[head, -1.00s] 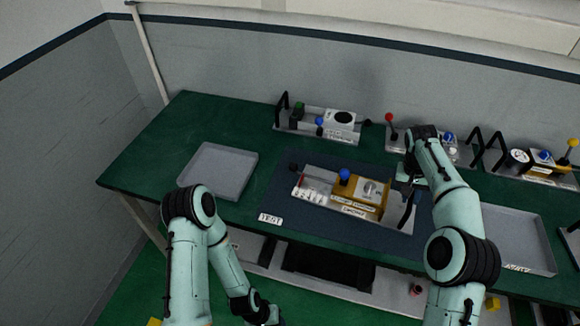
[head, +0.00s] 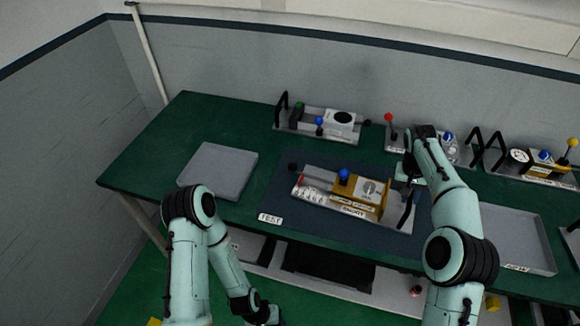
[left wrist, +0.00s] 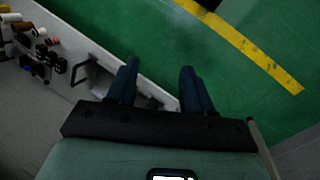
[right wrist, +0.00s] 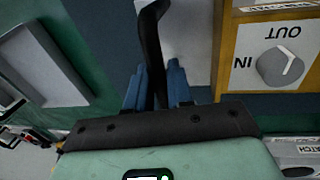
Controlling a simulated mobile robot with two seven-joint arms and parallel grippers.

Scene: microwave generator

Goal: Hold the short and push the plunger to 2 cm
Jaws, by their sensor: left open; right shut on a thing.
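The unit on the mat, which I take to be the short, has a grey metal base (head: 312,196), a gold block (head: 376,205) and a blue ball knob (head: 344,174). A black ball (head: 293,167) at its left end may be the plunger's knob. In the right wrist view, a dial (right wrist: 280,67) marked IN and OUT sits on the gold block. My right gripper (right wrist: 158,68) is shut on the black handle (right wrist: 152,35) at the unit's right end. My left gripper (left wrist: 160,78) is open and empty, low in front of the bench. The scale is too small to read.
The unit lies on a dark mat (head: 277,200) with a TEST label (head: 270,218). An empty grey tray (head: 217,170) is to the left, another tray (head: 520,235) to the right. Similar units (head: 318,124) stand along the back. The green bench top (head: 160,150) is clear at left.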

